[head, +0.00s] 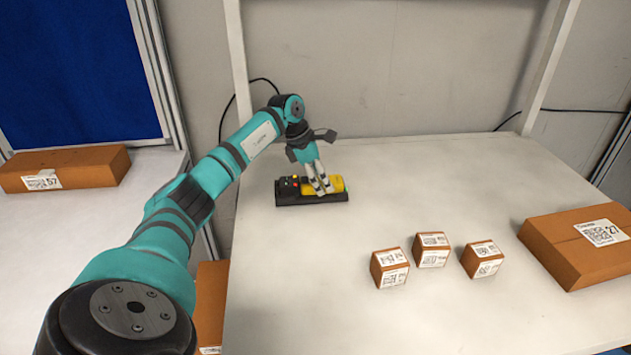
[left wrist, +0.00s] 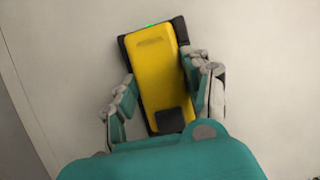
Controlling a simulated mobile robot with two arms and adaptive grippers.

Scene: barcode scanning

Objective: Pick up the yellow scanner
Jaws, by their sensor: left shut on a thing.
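The yellow scanner (head: 337,184) lies in its black cradle (head: 312,199) on the table, near the back left in the head view. My left gripper (head: 322,187) reaches down over it and is shut on it. In the left wrist view the scanner (left wrist: 158,75) stands between the two fingers of my left gripper (left wrist: 160,95). The cradle's black edge (left wrist: 179,30) shows around the scanner there, so it still sits in the cradle. My right gripper is not in view.
Three small labelled boxes (head: 432,250) stand at the middle right of the table (head: 300,290). A larger labelled box (head: 580,247) lies at the right edge. Another box (head: 66,168) lies on the left table. A black cable (head: 222,112) runs behind the arm.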

